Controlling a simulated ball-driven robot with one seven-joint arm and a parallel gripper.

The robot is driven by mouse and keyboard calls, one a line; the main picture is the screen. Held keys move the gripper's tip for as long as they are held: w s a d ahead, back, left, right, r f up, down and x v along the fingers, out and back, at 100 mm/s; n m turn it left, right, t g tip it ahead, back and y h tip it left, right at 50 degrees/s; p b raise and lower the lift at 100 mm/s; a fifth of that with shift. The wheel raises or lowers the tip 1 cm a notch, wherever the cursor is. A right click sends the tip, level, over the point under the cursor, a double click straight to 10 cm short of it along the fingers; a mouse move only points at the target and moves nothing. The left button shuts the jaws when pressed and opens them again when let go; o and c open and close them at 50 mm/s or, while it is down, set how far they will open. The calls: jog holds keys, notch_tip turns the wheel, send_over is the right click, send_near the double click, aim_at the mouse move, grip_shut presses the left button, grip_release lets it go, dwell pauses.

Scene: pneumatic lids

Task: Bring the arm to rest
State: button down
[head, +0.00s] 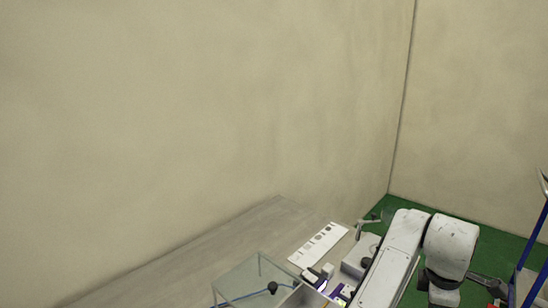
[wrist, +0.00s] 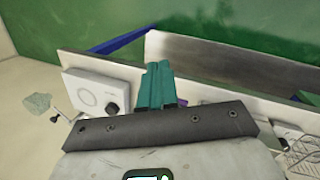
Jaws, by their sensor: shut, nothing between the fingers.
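My gripper (wrist: 160,82) shows in the wrist view as two teal fingers pressed together, with nothing between them. They lie above a dark grey bracket of my wrist that crosses the lower middle. In the head view my white arm (head: 395,262) stands folded at the lower right, beside the end of the bench. I cannot make out the fingertips there.
A grey bench (head: 215,250) runs along the wall. A clear box (head: 245,278), a white panel (head: 318,245) and small devices stand on it. A blue-framed cart (head: 530,270) is at the right edge. The wrist view shows a white knobbed box (wrist: 98,92) and a wire rack (wrist: 303,155).

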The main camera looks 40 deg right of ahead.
jog(key=w+a+f+m+t+h, duration=0.2)
jog(key=w+a+f, duration=0.4)
jog(key=a, duration=0.2)
jog(key=s+a+f+m+y+b, duration=0.1)
jog(key=s+a+f+y, duration=0.1)
jog(key=a+f, duration=0.5)
jog(key=s+a+f+m+y+b, duration=0.1)
jog(key=a+f, duration=0.6)
jog(key=a, duration=0.7)
jog(key=s+m+y, duration=0.1)
jog(key=s+y, duration=0.1)
jog(key=s, duration=0.1)
jog(key=shift+s+f+b, duration=0.2)
jog(key=shift+b, duration=0.15)
